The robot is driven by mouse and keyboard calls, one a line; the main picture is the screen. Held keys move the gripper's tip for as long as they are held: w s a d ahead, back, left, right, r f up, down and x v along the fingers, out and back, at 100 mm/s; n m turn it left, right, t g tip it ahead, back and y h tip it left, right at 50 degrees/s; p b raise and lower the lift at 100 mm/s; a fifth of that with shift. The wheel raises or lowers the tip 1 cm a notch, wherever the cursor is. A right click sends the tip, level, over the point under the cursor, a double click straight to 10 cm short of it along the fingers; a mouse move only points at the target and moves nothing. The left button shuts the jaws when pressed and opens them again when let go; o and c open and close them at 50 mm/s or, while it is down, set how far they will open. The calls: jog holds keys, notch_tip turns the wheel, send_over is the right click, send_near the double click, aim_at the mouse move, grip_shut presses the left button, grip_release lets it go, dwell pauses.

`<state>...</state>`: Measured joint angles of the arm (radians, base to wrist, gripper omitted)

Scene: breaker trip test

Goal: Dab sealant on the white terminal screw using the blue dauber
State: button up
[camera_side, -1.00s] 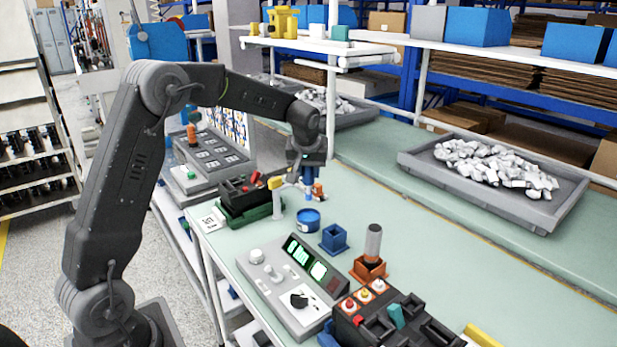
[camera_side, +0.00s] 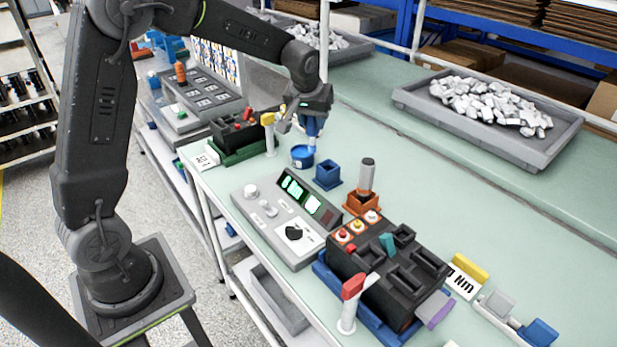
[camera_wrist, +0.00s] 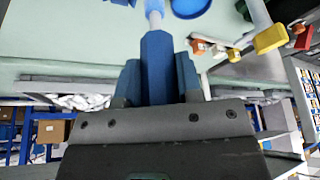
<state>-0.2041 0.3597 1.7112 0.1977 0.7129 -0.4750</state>
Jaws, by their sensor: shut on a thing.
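My gripper (camera_side: 314,112) is shut on the blue dauber (camera_side: 313,128) and holds it upright with its tip down. The pot (camera_wrist: 190,4) is partly cut off in the wrist view. The white terminal screw (camera_side: 371,216) is the rightmost of three coloured screws on the black breaker block, away from my gripper.
A blue square holder (camera_side: 328,175) and an orange holder with a grey-handled tool (camera_side: 366,178) stand between pot and breaker block (camera_side: 385,265). A grey test panel (camera_side: 285,222) is in front. A yellow-topped post (camera_side: 268,130) stands close left of the pot.

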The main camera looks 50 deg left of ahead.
jog(key=s+d+m+h, duration=0.1)
jog(key=s+d+m, duration=0.25)
jog(key=d, duration=0.45)
jog(key=s+d+r+m+h, duration=0.15)
jog(key=d+r+m, duration=0.3)
jog(key=d, duration=0.45)
jog(key=s+d+r+m+h, duration=0.1)
jog(key=d+r+m+h, duration=0.15)
jog(key=d+r, duration=0.5)
notch_tip(320, 180, down, 8)
jog(key=d, duration=0.1)
jog(key=shift+s+d+m+y, duration=0.15)
jog(key=shift+d+m+y, duration=0.2)
jog(key=shift+d+y, duration=0.05)
jog(key=shift+a+f, duration=0.6)
jog(key=shift+f, duration=0.2)
jog(key=shift+d, duration=0.65)
notch_tip(320, 180, up, 8)
